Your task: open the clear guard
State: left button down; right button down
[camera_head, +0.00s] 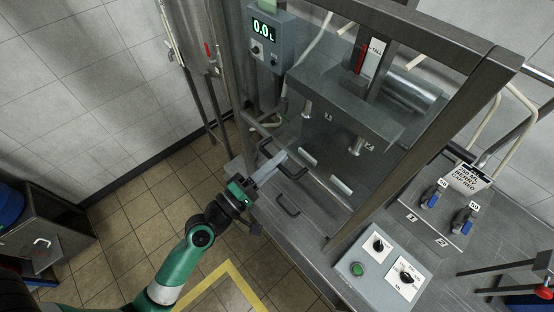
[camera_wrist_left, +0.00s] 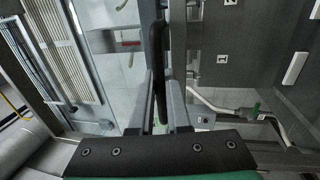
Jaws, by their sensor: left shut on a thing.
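The clear guard (camera_head: 330,170) is a see-through panel at the front of the steel machine frame; its edges are hard to make out in the head view. My left gripper (camera_head: 277,160) reaches in from the lower left, with its grey fingers at the guard's front left side. In the left wrist view, the fingers (camera_wrist_left: 160,105) are shut on a dark upright handle bar (camera_wrist_left: 160,65). My right gripper is not in view.
A black handle (camera_head: 289,197) sits on the steel front just below my gripper. A control box (camera_head: 380,262) with a green button and knobs stands at the lower right. A display box (camera_head: 270,38) reads 0.0. Tiled floor (camera_head: 150,210) lies open to the left.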

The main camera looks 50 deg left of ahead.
pick_arm(q)
jog(key=c, duration=0.9)
grip_release()
jog(key=s+f+b, duration=0.2)
jog(key=s+b, duration=0.4)
jog(key=s, duration=0.5)
jog(key=shift+s, duration=0.2)
jog(key=shift+d+f, duration=0.1)
